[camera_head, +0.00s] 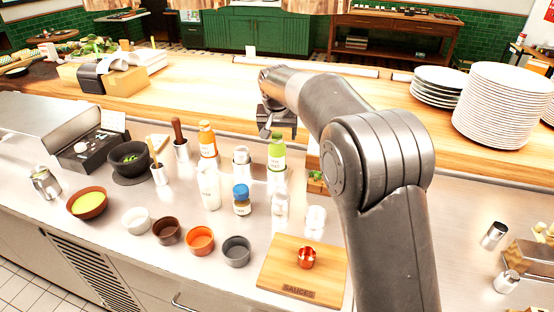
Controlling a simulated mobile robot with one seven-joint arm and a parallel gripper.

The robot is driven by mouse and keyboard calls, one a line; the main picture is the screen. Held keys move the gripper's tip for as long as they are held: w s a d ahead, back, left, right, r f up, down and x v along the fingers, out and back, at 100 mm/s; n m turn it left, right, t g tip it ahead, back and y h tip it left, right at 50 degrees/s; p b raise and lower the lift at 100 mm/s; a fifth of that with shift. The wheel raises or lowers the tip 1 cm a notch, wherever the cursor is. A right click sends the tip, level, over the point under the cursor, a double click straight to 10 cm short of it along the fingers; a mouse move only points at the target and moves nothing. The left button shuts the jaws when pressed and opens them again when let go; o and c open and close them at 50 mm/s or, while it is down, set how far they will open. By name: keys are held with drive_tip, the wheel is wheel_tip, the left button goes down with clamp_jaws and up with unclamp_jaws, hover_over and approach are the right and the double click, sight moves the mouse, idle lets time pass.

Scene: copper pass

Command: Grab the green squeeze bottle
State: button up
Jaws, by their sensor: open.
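The green squeeze bottle (277,154) stands upright at the back of the bottle group on the steel counter, with a pale label on its front. My gripper (268,132) is at the end of my arm, pointing down, just left of the green bottle's top and above the counter. Its jaws are open and look empty. One finger appears close to the bottle's neck; I cannot tell whether they touch.
An orange bottle (207,140), a white bottle (210,188) and a blue-capped jar (242,200) stand nearby. Plate stacks (505,105) stand at the back right.

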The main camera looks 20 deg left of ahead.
sight(277, 142)
drive_tip(key=x, duration=0.5)
drive_tip(key=shift+s+a, duration=0.15)
drive_tip(key=shift+c, duration=0.2)
drive_tip(key=shift+r, duration=0.1)
drive_tip(key=c, duration=1.5)
